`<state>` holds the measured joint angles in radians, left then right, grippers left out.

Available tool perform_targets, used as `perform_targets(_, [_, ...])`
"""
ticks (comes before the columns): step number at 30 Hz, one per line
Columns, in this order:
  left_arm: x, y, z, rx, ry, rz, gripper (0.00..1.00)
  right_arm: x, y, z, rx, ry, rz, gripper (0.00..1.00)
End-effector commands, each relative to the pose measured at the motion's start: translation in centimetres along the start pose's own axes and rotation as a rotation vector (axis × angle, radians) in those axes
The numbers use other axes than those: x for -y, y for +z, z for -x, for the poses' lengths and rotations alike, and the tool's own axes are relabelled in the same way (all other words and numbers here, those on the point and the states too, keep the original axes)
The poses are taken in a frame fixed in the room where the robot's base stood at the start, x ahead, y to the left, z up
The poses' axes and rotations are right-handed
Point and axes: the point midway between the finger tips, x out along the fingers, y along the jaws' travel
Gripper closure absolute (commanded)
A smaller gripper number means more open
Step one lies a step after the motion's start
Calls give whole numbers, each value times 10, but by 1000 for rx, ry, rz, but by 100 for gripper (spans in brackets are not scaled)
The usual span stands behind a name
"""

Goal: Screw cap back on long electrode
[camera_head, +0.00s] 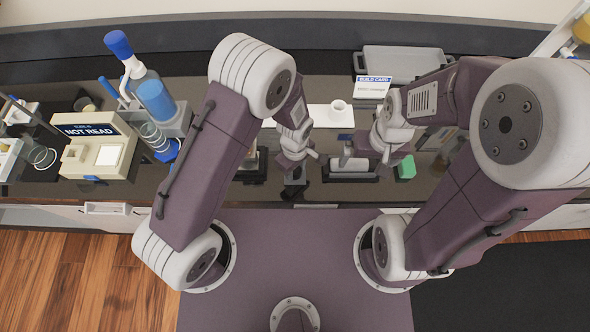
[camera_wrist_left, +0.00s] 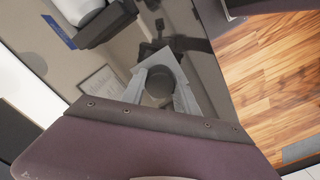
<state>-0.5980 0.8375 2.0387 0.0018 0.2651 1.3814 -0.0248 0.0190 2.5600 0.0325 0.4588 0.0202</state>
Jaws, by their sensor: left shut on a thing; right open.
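My left gripper (camera_head: 296,178) is low over the counter near its front edge, left of centre. In the left wrist view its grey fingers (camera_wrist_left: 160,88) are shut on a dark round thing (camera_wrist_left: 159,86), seen end-on; it looks like a cap, but I cannot be sure. A dark upright fitting (camera_wrist_left: 153,42) stands beyond the fingertips. My right gripper (camera_head: 382,158) is open, to the right of the left one, beside a small grey block-like stand (camera_head: 347,163). I cannot make out the long electrode clearly; the arms and grippers cover much of that area.
A green block (camera_head: 406,168) lies right of my right gripper. A grey tray (camera_head: 402,62) and a build card (camera_head: 372,88) are at the back. A beige instrument (camera_head: 95,152) and blue-capped bottle (camera_head: 140,78) stand left.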

Motion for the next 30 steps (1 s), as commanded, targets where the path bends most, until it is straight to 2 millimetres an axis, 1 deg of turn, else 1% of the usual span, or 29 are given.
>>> perform_targets(3, [0, 0, 13, 0, 1, 0, 100, 0, -1, 12, 0, 0, 0, 0])
perform_targets(13, [0, 0, 46, 0, 1, 0, 100, 1, -4, 40, 0, 0, 0, 0])
perform_targets(15, [0, 0, 50, 0, 0, 0, 100, 1, -4, 43, 0, 0, 0, 0])
perform_targets(21, [0, 0, 48, 0, 0, 0, 100, 1, -4, 41, 0, 0, 0, 0])
perform_targets(22, [0, 0, 48, 0, 0, 0, 67, 1, -4, 41, 0, 0, 0, 0])
perform_targets(25, [0, 0, 48, 0, 0, 0, 95, 1, -4, 41, 0, 0, 0, 0])
perform_targets(26, [0, 0, 48, 0, 0, 0, 100, 1, -4, 41, 0, 0, 0, 0])
perform_targets(30, [0, -1, 50, 0, 0, 0, 100, 1, -4, 42, 0, 0, 0, 0])
